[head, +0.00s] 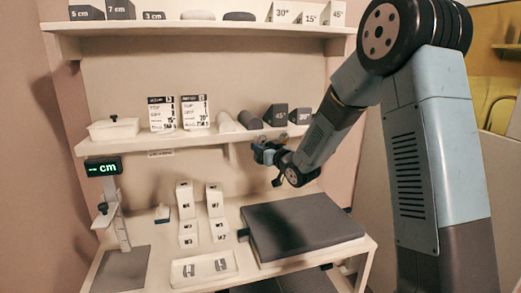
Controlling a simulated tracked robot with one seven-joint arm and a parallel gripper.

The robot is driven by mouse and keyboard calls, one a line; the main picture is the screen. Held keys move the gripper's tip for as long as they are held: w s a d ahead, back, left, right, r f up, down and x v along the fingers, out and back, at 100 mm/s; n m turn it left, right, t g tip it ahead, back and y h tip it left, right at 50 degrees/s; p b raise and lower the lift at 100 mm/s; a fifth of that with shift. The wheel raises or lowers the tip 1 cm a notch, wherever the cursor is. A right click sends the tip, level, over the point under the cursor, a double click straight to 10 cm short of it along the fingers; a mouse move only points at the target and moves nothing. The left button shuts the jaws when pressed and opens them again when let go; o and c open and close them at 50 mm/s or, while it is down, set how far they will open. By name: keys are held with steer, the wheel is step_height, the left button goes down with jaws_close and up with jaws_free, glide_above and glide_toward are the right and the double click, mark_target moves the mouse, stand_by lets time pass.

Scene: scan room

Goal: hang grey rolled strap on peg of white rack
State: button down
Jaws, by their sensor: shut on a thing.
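My gripper (265,152) is small in the head view, in front of the lip of the middle shelf and above the back of the dark pad. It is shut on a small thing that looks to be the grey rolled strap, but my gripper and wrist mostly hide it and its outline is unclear. The white rack (190,142) has an upper shelf, a middle shelf and a table-height top. I cannot make out a peg on it; one may be hidden behind my gripper or arm.
A thick dark pad (305,226) lies on the right of the tabletop. White numbered blocks (187,212), a shallow white tray (205,283) and a height gauge (113,205) stand left of it. Rolls and wedges (275,115) sit on the middle shelf above my gripper.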

steer(key=shift+w+a+f, duration=0.1)
steer(key=shift+w+a, duration=0.15)
steer(key=shift+w, duration=0.5)
steer(key=shift+w+a, duration=0.2)
steer(key=shift+w, duration=0.55)
steer(key=shift+f, duration=0.15)
steer(key=shift+a, duration=0.1)
